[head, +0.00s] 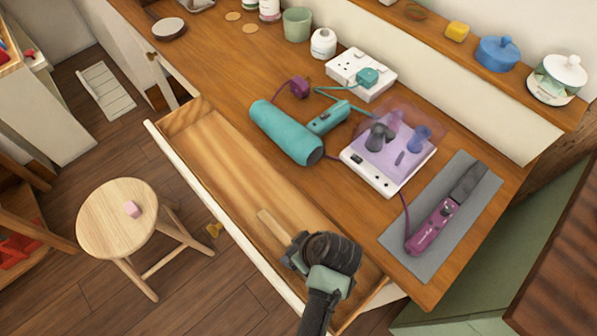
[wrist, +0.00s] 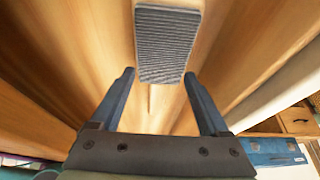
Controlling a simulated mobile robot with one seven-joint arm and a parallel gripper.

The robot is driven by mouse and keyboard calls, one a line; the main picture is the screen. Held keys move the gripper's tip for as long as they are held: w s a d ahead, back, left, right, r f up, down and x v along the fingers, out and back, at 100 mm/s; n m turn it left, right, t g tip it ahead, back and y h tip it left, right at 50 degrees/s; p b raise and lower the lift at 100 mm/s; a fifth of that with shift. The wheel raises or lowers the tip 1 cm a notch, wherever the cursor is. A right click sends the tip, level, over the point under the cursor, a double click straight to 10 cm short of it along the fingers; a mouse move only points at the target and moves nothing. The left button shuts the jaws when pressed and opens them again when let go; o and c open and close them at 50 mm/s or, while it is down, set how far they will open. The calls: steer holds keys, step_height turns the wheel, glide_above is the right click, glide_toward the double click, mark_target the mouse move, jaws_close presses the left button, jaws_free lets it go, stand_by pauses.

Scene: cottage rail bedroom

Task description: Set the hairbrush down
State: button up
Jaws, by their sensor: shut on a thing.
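The hairbrush shows in the head view as a pale wooden handle (head: 272,224) sticking out up-left from my gripper (head: 297,249), over the open drawer. In the wrist view the brush (wrist: 168,45) shows a grey bristled face with pale wood at its edges, at the fingertips of my gripper (wrist: 160,76). My gripper is shut on the brush, with one finger at each side. The drawer (head: 235,185) is pulled out with a bare wooden floor. I cannot tell whether the brush touches that floor.
On the desktop (head: 225,70) beside the drawer are a teal hair dryer (head: 285,131), a lilac-topped device (head: 385,160) and a purple styling tool on a grey mat (head: 470,240). A round stool (head: 105,215) with a pink block stands left of the drawer front.

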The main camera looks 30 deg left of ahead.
steer(key=shift+f, duration=0.3)
